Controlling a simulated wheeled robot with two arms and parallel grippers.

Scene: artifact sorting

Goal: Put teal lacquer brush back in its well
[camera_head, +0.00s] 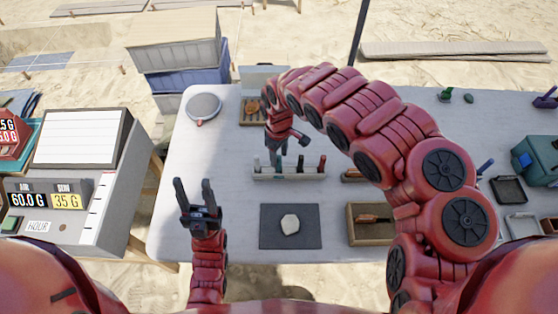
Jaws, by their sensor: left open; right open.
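A pale rack (289,177) stands on the white table with several slim upright tools in it. A teal-looking tool (278,160) stands in it just below my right gripper; I cannot tell whether it is the teal lacquer brush or how it is seated. My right gripper (287,146) is open, above the rack's left-middle part, its arm arching in from the right. My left gripper (197,196) is open and empty, pointing up and away near the table's left side, left of the dark mat.
A dark mat (270,238) with a pale stone (290,222) lies in front of the rack. A wooden tray (370,237) with a brown-handled tool is to its right. A round scale (203,107) stands back left. My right arm hides part of the table's right half.

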